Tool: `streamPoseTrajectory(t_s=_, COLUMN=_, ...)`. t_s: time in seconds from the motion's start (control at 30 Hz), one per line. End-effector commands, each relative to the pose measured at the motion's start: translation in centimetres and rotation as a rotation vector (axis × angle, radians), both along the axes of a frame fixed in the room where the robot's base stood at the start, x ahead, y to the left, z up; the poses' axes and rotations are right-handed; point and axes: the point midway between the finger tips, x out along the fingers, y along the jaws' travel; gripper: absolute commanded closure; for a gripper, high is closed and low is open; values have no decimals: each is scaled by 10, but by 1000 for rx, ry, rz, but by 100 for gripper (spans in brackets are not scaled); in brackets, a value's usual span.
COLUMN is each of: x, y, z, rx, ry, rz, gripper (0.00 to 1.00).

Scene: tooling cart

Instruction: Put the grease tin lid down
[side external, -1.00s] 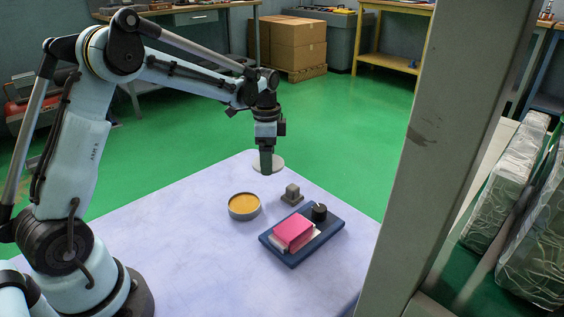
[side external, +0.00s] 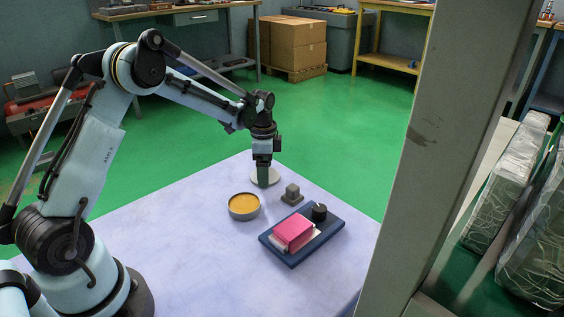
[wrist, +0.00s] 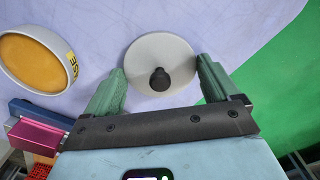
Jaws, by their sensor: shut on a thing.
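The grease tin lid (side external: 274,180), a pale grey disc with a dark knob, is at my gripper's fingertips near the far corner of the table. In the wrist view the lid (wrist: 145,52) lies between the two green fingers of my gripper (wrist: 161,72). The fingers meet its rim on opposite sides, and the knob faces the camera. My gripper (side external: 264,182) points straight down in the side view, shut on the lid. I cannot tell whether the lid touches the table. The open grease tin (side external: 244,207), with orange-yellow grease, stands nearer the camera; it also shows in the wrist view (wrist: 36,62).
A grey block on a base (side external: 292,194) stands right of the tin. A dark blue tray (side external: 293,262) holds a pink block (side external: 294,232) and a black knobbed piece (side external: 319,212). The table (side external: 190,225) is clear left of the tin. A grey post (side external: 440,150) stands at right.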

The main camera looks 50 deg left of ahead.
Motion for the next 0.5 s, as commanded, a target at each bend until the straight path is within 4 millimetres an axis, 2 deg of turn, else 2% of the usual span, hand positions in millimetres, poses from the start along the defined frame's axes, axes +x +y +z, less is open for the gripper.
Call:
streamPoseTrajectory(t_s=0.03, x=0, y=0, z=0, rx=0, ry=0, rz=0, gripper=7)
streamPoseTrajectory(t_s=0.1, x=0, y=0, z=0, rx=0, ry=0, rz=0, gripper=0)
streamPoseTrajectory(t_s=0.37, x=0, y=0, z=3, rx=0, ry=0, rz=0, gripper=0)
streamPoseTrajectory(t_s=0.5, x=0, y=0, z=17, rx=0, ry=0, rz=0, gripper=0)
